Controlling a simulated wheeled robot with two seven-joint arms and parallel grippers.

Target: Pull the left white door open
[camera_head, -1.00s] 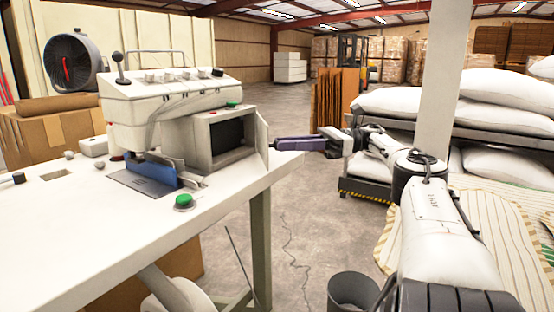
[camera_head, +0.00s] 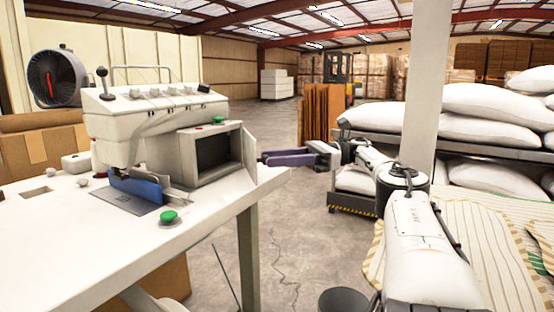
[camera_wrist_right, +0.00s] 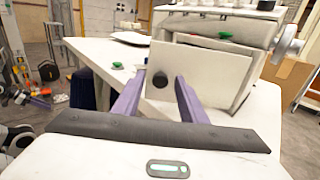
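The left white door (camera_head: 249,150) is on a small box at the front of the white machine (camera_head: 150,115). It stands ajar in the head view, with the dark box opening beside it. In the right wrist view the door (camera_wrist_right: 205,85) faces me and has a round dark knob (camera_wrist_right: 160,80). My right gripper (camera_head: 263,157) has its purple fingers spread and pointing at the door. In the wrist view the fingers of this gripper (camera_wrist_right: 158,90) lie on either side of the knob. I cannot tell whether they touch it. My left gripper is not in view.
The white table (camera_head: 110,260) carries the machine, and a green button (camera_head: 168,217) sits near its front edge. A pale post (camera_head: 425,95) stands behind my right arm. White sacks (camera_head: 490,105) lie on a rack at right. A dark bin (camera_head: 343,302) stands on the floor.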

